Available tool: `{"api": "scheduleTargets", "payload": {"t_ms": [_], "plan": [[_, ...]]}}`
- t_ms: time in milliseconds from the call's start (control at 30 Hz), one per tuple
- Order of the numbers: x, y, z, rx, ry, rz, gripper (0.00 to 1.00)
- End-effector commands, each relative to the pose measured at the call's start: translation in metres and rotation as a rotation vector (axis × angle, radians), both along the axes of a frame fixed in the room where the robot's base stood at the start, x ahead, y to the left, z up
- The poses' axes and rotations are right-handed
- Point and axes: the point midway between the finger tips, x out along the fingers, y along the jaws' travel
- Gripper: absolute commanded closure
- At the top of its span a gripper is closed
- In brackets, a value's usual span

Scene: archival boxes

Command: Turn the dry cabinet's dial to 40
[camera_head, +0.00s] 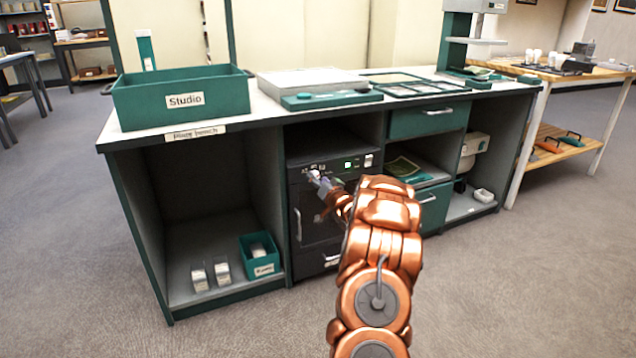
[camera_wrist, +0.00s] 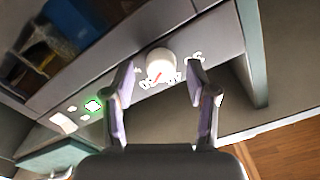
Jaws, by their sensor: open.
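The dry cabinet (camera_head: 308,222) is a dark box with a door, set in the middle bay under the bench. Its round white dial (camera_wrist: 160,63) has a red pointer mark and small white markings around it. The markings are too blurred to read surely. In the head view my gripper (camera_head: 318,182) is at the upper left of the cabinet front and hides the dial. In the wrist view my gripper (camera_wrist: 158,82) is open, with one finger on each side of the dial's near edge. Nothing is held. I cannot tell whether the fingers touch the dial.
A lit green display (camera_wrist: 93,105) and light buttons sit beside the dial on the panel. A cabinet handle (camera_head: 298,224) is below my gripper. The bench top holds a green "Studio" box (camera_head: 150,104). A green drawer (camera_head: 402,122) is at the right. Open floor lies in front.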

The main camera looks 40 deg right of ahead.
Motion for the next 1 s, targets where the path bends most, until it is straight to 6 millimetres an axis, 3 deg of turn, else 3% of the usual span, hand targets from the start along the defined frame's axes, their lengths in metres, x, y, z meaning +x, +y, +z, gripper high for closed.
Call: {"api": "scheduleTargets", "payload": {"t_ms": [367,900,1000], "plan": [[0.0034,-0.0007,0.0010,0.000,-0.001,0.000,0.43],[0.0034,-0.0004,0.0008,0.000,0.000,0.001,0.99],[0.0034,-0.0004,0.0008,-0.001,0.000,0.001,1.00]]}}
